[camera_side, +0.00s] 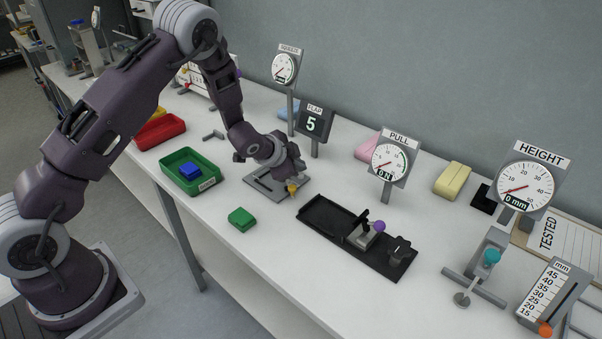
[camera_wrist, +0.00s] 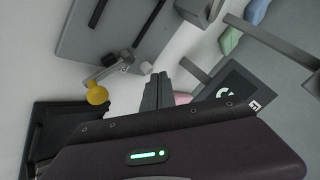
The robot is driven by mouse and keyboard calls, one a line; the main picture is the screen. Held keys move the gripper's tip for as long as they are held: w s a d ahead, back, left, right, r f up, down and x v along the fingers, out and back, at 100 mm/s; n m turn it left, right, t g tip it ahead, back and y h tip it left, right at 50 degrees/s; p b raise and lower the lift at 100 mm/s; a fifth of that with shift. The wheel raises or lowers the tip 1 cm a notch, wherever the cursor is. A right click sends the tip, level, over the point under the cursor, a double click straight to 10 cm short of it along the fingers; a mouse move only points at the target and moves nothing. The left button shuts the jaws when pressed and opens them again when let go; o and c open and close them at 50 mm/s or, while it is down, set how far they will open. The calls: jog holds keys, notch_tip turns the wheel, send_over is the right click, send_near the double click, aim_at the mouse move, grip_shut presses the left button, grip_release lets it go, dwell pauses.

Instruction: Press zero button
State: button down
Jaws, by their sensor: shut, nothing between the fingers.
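My gripper (camera_side: 291,174) is shut and empty, low over the grey plate fixture (camera_side: 262,188) in the side view. In the wrist view its fingertips (camera_wrist: 158,82) are together, just beside a small white button-like piece (camera_wrist: 148,68) at the fixture's end; I cannot tell whether they touch it. A small marked label (camera_wrist: 126,68) and a yellow knob (camera_wrist: 97,94) are on the same fixture, and the knob (camera_side: 292,188) also shows in the side view. The label is too small to read, so I cannot confirm which part is the zero button.
The flap display (camera_side: 312,124) reads 5 and stands close behind my gripper. A black tray fixture (camera_side: 320,216) with a purple knob (camera_side: 379,226) lies to the right. A green block (camera_side: 242,219) and a green bin (camera_side: 187,179) with a blue block (camera_side: 190,172) are to the left.

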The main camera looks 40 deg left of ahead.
jog(key=shift+f, duration=0.4)
dwell(0.8)
jog(key=shift+r, duration=0.85)
notch_tip(320, 180, up, 5)
dwell(0.7)
